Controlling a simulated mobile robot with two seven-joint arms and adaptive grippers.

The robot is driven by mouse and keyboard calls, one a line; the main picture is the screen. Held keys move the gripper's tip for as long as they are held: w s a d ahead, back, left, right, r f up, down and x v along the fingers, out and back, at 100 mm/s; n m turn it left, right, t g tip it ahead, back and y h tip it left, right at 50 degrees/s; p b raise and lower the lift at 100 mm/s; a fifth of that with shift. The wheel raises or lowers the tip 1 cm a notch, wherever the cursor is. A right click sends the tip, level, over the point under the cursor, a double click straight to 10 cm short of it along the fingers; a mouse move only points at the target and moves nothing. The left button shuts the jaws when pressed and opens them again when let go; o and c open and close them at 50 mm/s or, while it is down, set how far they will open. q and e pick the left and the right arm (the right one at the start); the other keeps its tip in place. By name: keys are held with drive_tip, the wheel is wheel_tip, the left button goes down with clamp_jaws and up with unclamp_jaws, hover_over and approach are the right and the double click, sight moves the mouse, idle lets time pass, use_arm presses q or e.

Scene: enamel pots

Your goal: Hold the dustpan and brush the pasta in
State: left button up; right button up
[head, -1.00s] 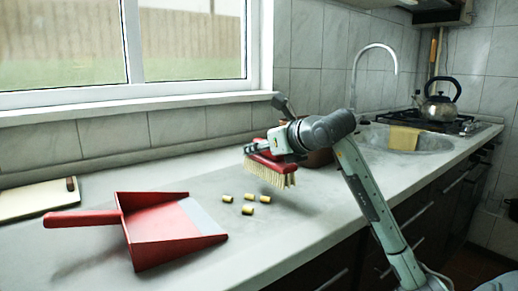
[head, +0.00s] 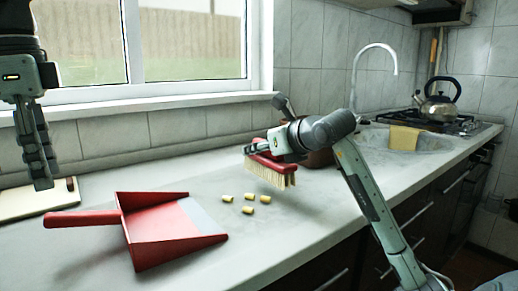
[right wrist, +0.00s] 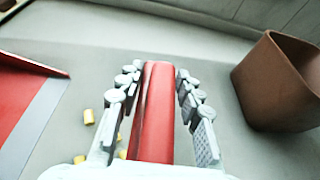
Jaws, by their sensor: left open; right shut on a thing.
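A red dustpan (head: 165,230) lies on the counter with its handle (head: 82,218) to the left and its grey lip facing right. Several yellow pasta pieces (head: 248,210) lie on the counter just right of the lip. My right gripper (head: 255,147) is shut on the red brush (head: 272,165), bristles down, to the right of and behind the pasta. In the right wrist view the brush's red handle (right wrist: 158,110) lies between the fingers. My left gripper (head: 40,150) is open and empty, above the counter's left end, behind and above the dustpan handle.
A cutting board (head: 30,203) lies at the far left. A brown pot (right wrist: 280,85) stands close to the brush, by the wall. The front counter is clear.

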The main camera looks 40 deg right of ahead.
sight(54, 226)
use_arm(q)
drive_tip(key=shift+a+f, duration=0.45)
drive_tip(key=shift+a, duration=0.05)
wheel_tip(54, 226, down, 12)
drive_tip(key=shift+r, duration=0.25)
clamp_jaws()
idle(0.3)
idle(0.6)
